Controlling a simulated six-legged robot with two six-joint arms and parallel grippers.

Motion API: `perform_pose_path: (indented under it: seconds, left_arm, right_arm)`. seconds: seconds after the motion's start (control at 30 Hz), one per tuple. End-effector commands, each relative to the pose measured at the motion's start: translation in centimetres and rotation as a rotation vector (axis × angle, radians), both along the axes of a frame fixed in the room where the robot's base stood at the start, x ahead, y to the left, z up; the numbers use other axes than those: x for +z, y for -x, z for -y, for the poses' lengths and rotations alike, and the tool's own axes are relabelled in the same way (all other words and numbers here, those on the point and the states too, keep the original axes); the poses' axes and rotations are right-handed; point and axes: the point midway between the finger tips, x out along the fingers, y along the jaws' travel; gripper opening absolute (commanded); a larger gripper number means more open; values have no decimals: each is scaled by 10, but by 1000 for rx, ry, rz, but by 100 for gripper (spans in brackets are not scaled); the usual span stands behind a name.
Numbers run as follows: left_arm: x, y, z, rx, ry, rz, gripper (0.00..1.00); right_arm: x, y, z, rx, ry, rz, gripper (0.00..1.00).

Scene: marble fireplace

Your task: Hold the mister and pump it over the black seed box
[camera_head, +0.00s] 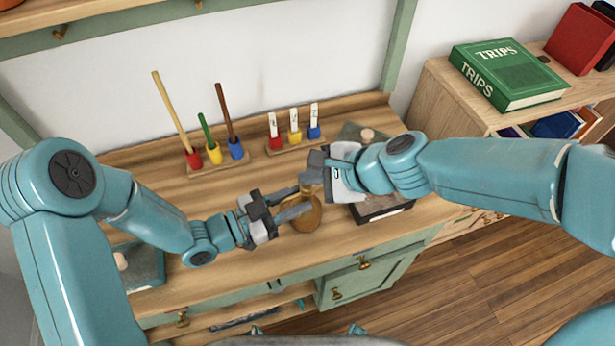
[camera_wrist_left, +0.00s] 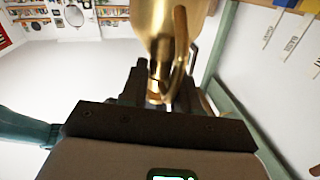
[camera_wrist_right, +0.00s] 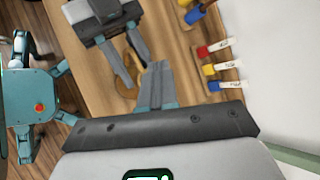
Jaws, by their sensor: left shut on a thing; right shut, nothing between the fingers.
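The brass mister (camera_head: 308,218) is above the wooden bench in the middle of the head view. My left gripper (camera_head: 298,204) is shut on it from the left. In the left wrist view the mister's shiny body (camera_wrist_left: 160,25) and curved handle rise from between the fingers. My right gripper (camera_head: 312,178) is shut and empty at the mister's top; I cannot tell whether it touches. In the right wrist view the mister (camera_wrist_right: 131,88) shows partly behind the fingers. The black seed box (camera_head: 390,213) stands right of the mister, largely hidden by my right gripper.
Lidded dark boxes stand at the left front (camera_head: 145,268) and behind my right wrist (camera_head: 352,132). A green book (camera_head: 507,72) lies on the right shelf.

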Motion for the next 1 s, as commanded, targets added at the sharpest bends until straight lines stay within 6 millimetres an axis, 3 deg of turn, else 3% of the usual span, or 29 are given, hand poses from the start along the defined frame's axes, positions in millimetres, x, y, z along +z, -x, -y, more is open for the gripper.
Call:
perform_pose_path:
  seconds: [0.4, 0.8, 1.0]
  left_arm:
    - [-2, 0, 0, 2, -6, -1, 0]
    - [-2, 0, 0, 3, -6, -1, 0]
    - [-2, -1, -1, 3, -6, -1, 0]
  right_arm:
    - [23, 0, 0, 0, -1, 2, 0]
    - [25, 0, 1, -1, -1, 2, 0]
    - [43, 0, 1, 0, -2, 4, 0]
